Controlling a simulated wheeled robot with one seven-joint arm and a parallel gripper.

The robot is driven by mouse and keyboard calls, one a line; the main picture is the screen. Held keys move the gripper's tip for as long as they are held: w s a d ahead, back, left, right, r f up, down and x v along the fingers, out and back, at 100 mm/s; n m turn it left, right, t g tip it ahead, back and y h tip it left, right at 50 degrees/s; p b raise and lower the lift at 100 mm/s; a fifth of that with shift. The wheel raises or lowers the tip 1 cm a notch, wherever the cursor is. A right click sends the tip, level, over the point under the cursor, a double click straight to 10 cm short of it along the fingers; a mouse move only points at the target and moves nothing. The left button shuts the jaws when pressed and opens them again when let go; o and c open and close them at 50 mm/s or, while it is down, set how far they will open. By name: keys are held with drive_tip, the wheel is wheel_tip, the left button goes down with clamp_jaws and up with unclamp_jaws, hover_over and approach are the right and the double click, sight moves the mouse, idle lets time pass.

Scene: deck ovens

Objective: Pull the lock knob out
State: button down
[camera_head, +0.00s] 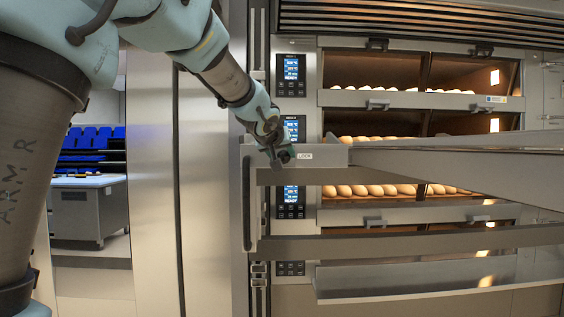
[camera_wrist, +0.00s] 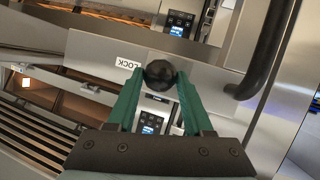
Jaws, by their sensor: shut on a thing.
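The lock knob (camera_wrist: 159,75) is a dark, faceted ball on a steel panel, next to a white LOCK label (camera_wrist: 127,64) in the wrist view. My gripper (camera_wrist: 158,82) has its two green fingers closed around the knob, one on each side. In the head view my gripper (camera_head: 277,150) is at the left end of the steel bar, just left of the LOCK label (camera_head: 305,156). The knob shows there only as a small dark shape (camera_head: 285,157), partly hidden by the fingers. How far the knob stands out from the panel is hard to tell.
A dark vertical handle (camera_head: 247,203) stands left of the knob. Steel loader rails (camera_head: 440,158) extend toward the right foreground. Behind are deck ovens with loaves (camera_head: 375,190) and lit control panels (camera_head: 291,75). A cabinet (camera_head: 90,210) stands far left.

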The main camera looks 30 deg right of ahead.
drive_tip(key=shift+s+a+f, duration=0.1)
drive_tip(key=shift+s+f, duration=0.05)
drive_tip(key=shift+s, duration=0.05)
drive_tip(key=shift+c, duration=1.6)
unclamp_jaws()
drive_tip(key=shift+s, duration=0.1)
drive_tip(key=shift+a, duration=0.1)
drive_tip(key=b+v, duration=0.3)
drive_tip(key=v, duration=0.8)
drive_tip(key=shift+b, duration=0.4)
